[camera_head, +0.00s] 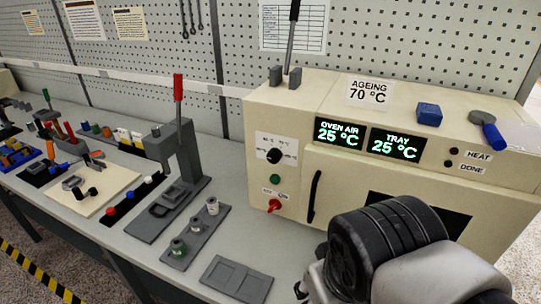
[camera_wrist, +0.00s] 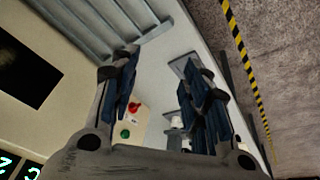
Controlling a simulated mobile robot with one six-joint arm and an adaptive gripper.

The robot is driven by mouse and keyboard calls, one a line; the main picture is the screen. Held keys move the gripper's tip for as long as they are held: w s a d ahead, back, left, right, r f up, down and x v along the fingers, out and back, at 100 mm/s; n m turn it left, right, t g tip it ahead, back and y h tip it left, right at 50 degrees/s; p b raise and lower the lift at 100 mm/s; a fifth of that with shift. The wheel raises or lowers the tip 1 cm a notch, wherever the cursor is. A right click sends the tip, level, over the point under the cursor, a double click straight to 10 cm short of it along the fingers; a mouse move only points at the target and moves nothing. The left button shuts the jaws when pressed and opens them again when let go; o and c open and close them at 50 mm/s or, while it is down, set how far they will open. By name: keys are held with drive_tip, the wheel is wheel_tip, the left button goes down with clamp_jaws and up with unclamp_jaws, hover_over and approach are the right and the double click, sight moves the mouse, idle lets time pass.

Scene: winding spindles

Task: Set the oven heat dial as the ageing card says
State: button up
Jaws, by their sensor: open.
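The cream oven (camera_head: 330,135) stands on the bench, with the ageing card (camera_head: 368,93) on top reading "AGEING 70 °C". The heat dial (camera_head: 274,156) is a black round knob on the oven's left front panel, under small scale marks too small to read; I cannot tell its setting. The oven air display (camera_head: 339,132) and tray display (camera_head: 394,144) both read 25 °C. My gripper (camera_wrist: 158,85) is open and empty in the wrist view, apart from the panel. The dial is not visible there. In the head view my wrist is at lower right, and the fingers are mostly hidden.
Below the dial are a green button (camera_head: 275,179) and a red switch (camera_head: 273,205); a black door handle (camera_head: 314,196) is to their right. A lever press (camera_head: 176,150) and spool plate (camera_head: 197,235) stand left. A blue block (camera_head: 429,113) lies on the oven.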

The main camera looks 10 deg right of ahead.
sight(272, 158)
drive_tip(key=shift+o, duration=0.5)
drive_tip(key=w+d+r+n+g+h+p, duration=0.4)
drive_tip(key=w+d+r+n+h+p, duration=0.1)
drive_tip(key=n+p, duration=0.4)
drive_tip(key=shift+d+g+h+p, duration=0.2)
drive_tip(key=shift+g+h+p, duration=0.2)
drive_tip(key=shift+h, duration=0.2)
drive_tip(key=w+a+r+n+t+h+p, duration=0.1)
drive_tip(key=w+a+n+t+h+p, duration=0.25)
drive_tip(key=w+n+p, duration=0.55)
drive_tip(key=w+a+r+n+t+h+p, duration=0.1)
drive_tip(key=w+a+n+t+h+p, duration=0.2)
drive_tip(key=w+n+t+h+p, duration=0.5)
drive_tip(key=a+f+n+t+y+p, duration=0.3)
drive_tip(key=a+f+n+t+y, duration=0.35)
drive_tip(key=n, duration=0.85)
drive_tip(key=w+d, duration=0.2)
drive_tip(key=w, duration=0.3)
drive_tip(key=w+d+g+y+p, duration=0.1)
drive_tip(key=w+d, duration=0.2)
drive_tip(key=w, duration=0.2)
drive_tip(key=w+d+y, duration=0.1)
drive_tip(key=w+d, duration=0.1)
drive_tip(key=w, duration=0.2)
drive_tip(key=shift+w+d+f+g+p, duration=0.1)
drive_tip(key=shift+w+d+g+p, duration=0.05)
drive_tip(key=shift+w+g+p, duration=0.2)
drive_tip(key=shift+c, duration=0.3)
drive_tip(key=c, duration=1)
